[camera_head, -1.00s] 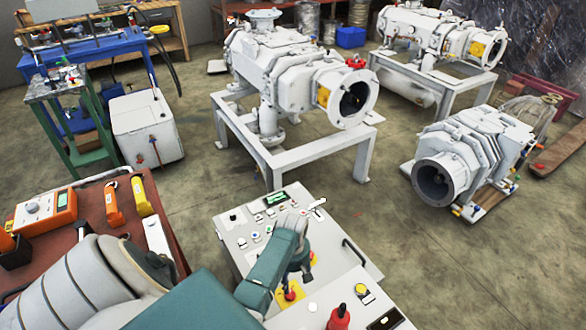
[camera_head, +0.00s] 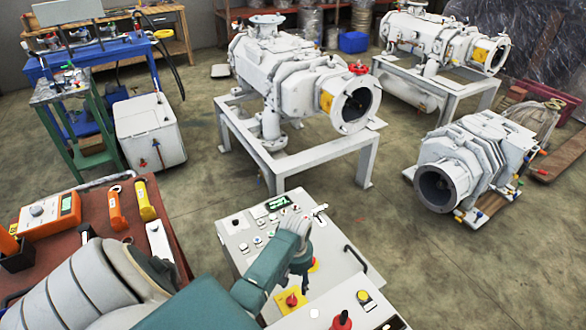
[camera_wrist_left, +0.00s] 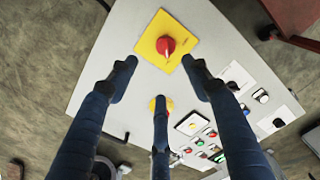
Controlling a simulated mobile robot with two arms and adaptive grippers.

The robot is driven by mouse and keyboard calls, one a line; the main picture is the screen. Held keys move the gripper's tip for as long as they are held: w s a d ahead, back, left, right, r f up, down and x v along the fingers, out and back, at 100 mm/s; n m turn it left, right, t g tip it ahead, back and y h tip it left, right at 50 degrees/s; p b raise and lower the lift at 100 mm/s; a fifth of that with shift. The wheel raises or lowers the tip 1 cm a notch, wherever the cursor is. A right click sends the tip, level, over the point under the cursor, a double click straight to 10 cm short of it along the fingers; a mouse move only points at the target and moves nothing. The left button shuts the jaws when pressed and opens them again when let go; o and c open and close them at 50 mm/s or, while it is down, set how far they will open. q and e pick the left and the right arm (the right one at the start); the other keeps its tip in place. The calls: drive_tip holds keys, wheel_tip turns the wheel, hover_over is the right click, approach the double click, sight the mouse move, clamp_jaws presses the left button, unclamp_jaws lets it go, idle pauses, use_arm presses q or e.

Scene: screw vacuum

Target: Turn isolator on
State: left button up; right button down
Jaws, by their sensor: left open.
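The isolator is a red rotary knob (camera_head: 291,299) on a yellow square plate, on the sloping panel of a light grey control cabinet (camera_head: 236,250). In the left wrist view the knob (camera_wrist_left: 167,45) is near the top, ahead of my fingers and clear to see. My left gripper (camera_head: 305,276) hangs over the panel just behind and right of the isolator in the head view. In the left wrist view its three dark fingers (camera_wrist_left: 160,82) are spread and empty, with no visible contact with the knob. My right gripper is not in view.
The panel has several buttons and a small display (camera_head: 278,203). Another round yellow-based control (camera_wrist_left: 160,103) lies between my fingers. A black handle (camera_head: 355,257) sits at the cabinet's right. A brown bench with an orange meter (camera_head: 45,213) stands left.

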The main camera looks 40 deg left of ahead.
sight(293, 298)
use_arm(q)
drive_tip(key=f+m+b, duration=0.1)
drive_tip(key=f+m, duration=0.3)
drive_tip(key=f+m+b, duration=0.1)
drive_tip(key=f+m, duration=0.3)
drive_tip(key=f+m+b, duration=0.1)
drive_tip(key=f+m, duration=0.2)
drive_tip(key=m, duration=0.1)
drive_tip(key=shift+s+a+f+m, duration=0.3)
drive_tip(key=shift+a+f+m, duration=0.05)
drive_tip(key=shift+f+m, duration=0.05)
drive_tip(key=shift+r, duration=0.1)
drive_tip(key=c, duration=1.1)
